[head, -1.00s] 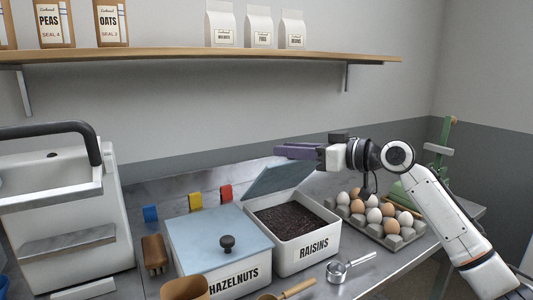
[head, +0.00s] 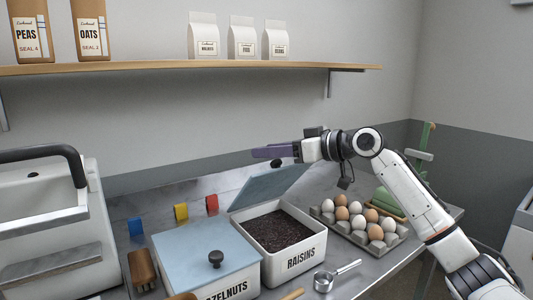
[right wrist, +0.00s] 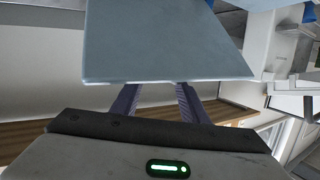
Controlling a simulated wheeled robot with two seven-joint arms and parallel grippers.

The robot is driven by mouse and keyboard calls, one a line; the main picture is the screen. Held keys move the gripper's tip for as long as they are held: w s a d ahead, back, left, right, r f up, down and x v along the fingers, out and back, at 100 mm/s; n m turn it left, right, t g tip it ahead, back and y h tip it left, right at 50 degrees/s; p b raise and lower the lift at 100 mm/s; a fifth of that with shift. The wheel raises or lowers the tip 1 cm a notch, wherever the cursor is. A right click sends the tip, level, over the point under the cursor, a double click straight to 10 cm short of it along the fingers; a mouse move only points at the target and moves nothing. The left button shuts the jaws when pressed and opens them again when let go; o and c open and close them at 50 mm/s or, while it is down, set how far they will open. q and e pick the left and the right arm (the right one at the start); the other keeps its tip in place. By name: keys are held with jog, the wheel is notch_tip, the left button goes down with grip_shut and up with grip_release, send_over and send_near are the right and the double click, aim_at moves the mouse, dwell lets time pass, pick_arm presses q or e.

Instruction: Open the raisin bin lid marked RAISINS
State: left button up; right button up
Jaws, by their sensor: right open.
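The raisin bin (head: 301,258) is a white box marked RAISINS with dark raisins (head: 278,231) inside. Its blue-grey lid (head: 266,188) stands raised and tilted along the back edge, leaving the bin open. A dark knob (head: 275,162) shows just past the lid's upper edge. My right gripper (head: 266,153), with purple fingers, is just above and behind that edge. In the right wrist view the lid (right wrist: 165,40) fills the upper middle, in front of the open fingers (right wrist: 157,100); nothing shows between them. I cannot tell whether the fingers touch the lid. My left gripper is out of view.
The closed hazelnut bin (head: 205,248) stands left of the raisin bin. An egg tray (head: 345,229) lies to the right. A metal scoop (head: 325,280) lies in front. A wooden shelf (head: 200,67) with bags runs above.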

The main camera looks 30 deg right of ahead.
jog(key=b+v, duration=0.1)
jog(key=v, duration=0.3)
jog(key=b+v, duration=0.1)
jog(key=v, duration=0.2)
jog(key=shift+s+d+f, duration=0.1)
jog(key=shift+s+f, duration=0.05)
jog(key=shift+s, duration=0.25)
jog(key=shift+s+d+r+b, duration=0.15)
jog(key=shift+s+r+b, duration=0.2)
jog(key=shift+s, duration=0.15)
